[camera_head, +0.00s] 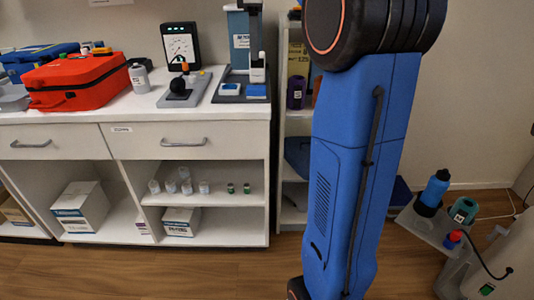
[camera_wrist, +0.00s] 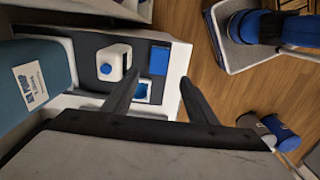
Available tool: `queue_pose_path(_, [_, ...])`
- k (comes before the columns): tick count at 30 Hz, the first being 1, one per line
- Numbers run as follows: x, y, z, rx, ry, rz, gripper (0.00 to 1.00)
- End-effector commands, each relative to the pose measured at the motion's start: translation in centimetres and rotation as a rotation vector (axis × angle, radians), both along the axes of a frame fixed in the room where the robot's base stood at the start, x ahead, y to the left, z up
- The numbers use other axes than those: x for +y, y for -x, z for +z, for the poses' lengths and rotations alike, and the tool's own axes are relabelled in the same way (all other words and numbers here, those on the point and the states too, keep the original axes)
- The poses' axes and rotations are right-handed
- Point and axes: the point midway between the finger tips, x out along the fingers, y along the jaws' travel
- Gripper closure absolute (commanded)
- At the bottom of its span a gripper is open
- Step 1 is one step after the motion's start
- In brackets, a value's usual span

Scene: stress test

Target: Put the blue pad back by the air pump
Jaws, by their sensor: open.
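A plain blue pad (camera_wrist: 159,60) lies on the dark base of a tall teal-and-grey device (camera_wrist: 38,75) in the wrist view. Beside it is a smaller blue square in a white frame (camera_wrist: 142,93). In the head view the device (camera_head: 238,42) stands on the counter, with the blue pad (camera_head: 256,90) at its front right and the white-framed piece (camera_head: 230,88) to its left. I cannot tell for sure that this device is the air pump. My gripper (camera_wrist: 158,78) is open and empty, its fingers apart over the base's edge near the pad.
The counter's edge drops to open wooden floor (camera_wrist: 190,25).

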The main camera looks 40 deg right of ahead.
Motion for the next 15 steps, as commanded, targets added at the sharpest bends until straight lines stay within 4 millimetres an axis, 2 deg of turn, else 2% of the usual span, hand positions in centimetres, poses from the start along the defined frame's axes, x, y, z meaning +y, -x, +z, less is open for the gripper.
queue_pose_path(5, [2.4,2.8,-1.0,-0.038,0.008,-0.083,0.48])
queue_pose_path(7, [3.7,4.5,-1.9,-0.062,0.011,-0.138,0.48])
queue_pose_path(15, [8.4,11.6,-6.8,-0.16,-0.002,-0.363,0.48])
